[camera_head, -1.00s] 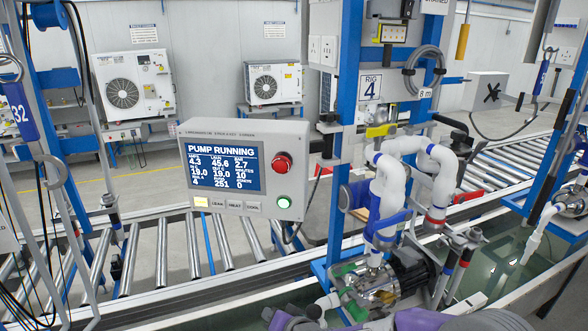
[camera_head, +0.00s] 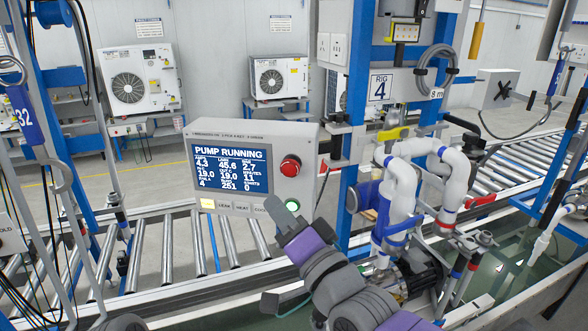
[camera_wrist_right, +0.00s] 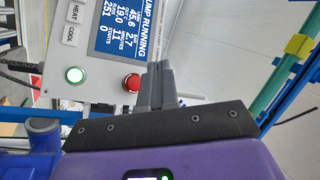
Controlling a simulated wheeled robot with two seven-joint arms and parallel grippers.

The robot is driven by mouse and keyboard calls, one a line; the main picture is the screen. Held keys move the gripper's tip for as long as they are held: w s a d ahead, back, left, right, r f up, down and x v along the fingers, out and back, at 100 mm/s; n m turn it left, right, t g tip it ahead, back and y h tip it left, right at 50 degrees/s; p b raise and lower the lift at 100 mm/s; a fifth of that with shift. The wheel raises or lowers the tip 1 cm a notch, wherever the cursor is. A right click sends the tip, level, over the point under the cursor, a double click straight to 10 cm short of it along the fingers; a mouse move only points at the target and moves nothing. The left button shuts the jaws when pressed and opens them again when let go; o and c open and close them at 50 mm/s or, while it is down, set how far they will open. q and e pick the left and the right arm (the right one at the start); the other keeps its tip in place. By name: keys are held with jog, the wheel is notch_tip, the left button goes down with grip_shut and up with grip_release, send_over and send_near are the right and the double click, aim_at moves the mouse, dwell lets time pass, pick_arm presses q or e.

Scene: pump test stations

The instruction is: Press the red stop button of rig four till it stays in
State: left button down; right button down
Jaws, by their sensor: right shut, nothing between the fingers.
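The red stop button (camera_head: 290,165) sits on the upper right of the grey control box (camera_head: 255,135) of rig four. It stands out from the panel; the screen (camera_head: 231,168) reads "PUMP RUNNING". My right gripper (camera_head: 276,208) is shut and empty, in front of the box's lower right edge, below the red button, and partly covers the lowest row of buttons. My left gripper is not in view.
A green lit button (camera_head: 292,205) is close to my right gripper's tips. The blue rig frame (camera_head: 356,110) with its "RIG 4" sign (camera_head: 380,88) and white pump pipes (camera_head: 400,185) stand to the right. A roller conveyor (camera_head: 180,245) runs behind the box.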

aim_at(290, 169)
dwell(0.3)
jog(key=w+d+p, duration=0.2)
jog(key=w+p, duration=0.1)
jog(key=w, duration=0.5)
jog(key=shift+w, duration=0.35)
jog(key=shift+w, duration=0.1)
dwell(1.8)
jog(key=shift+w, duration=0.3)
jog(key=shift+w+d, duration=0.15)
jog(key=shift+w, duration=0.25)
dwell(0.7)
jog(key=shift+s+a+b, duration=0.25)
jog(key=shift+s+b, duration=0.6)
